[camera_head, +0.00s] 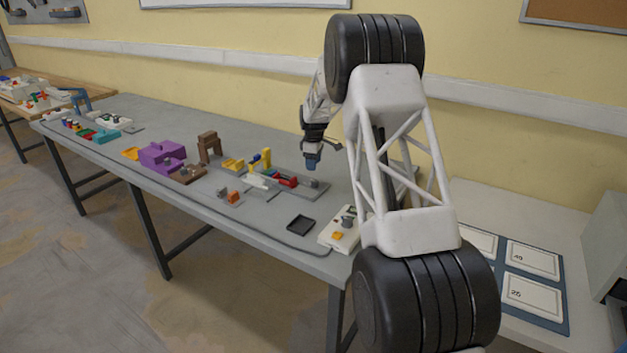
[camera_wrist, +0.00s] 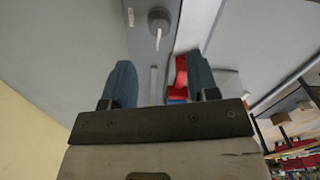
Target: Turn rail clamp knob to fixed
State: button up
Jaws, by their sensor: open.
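The rail clamp knob (camera_wrist: 160,18) is a dark grey round knob on a grey plate (camera_wrist: 140,40), near the top of the wrist view. A white pointer on it points down the picture, toward my gripper. In the head view the knob (camera_head: 311,183) is a small grey shape near the right end of the plate. My gripper (camera_wrist: 160,70) has two blue fingers spread apart, with nothing held between them. In the head view my gripper (camera_head: 312,162) hangs above the plate, apart from the knob.
A red block (camera_wrist: 181,72) and a white rail (camera_wrist: 192,25) lie beside the plate, close to the right finger. A black tray (camera_head: 300,224) and a white box with knobs (camera_head: 342,232) stand toward the table's front right. A purple block (camera_head: 160,155) stands further left.

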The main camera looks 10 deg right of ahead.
aim_at(313, 180)
jog(key=shift+f, duration=3.85)
jog(key=c, duration=0.9)
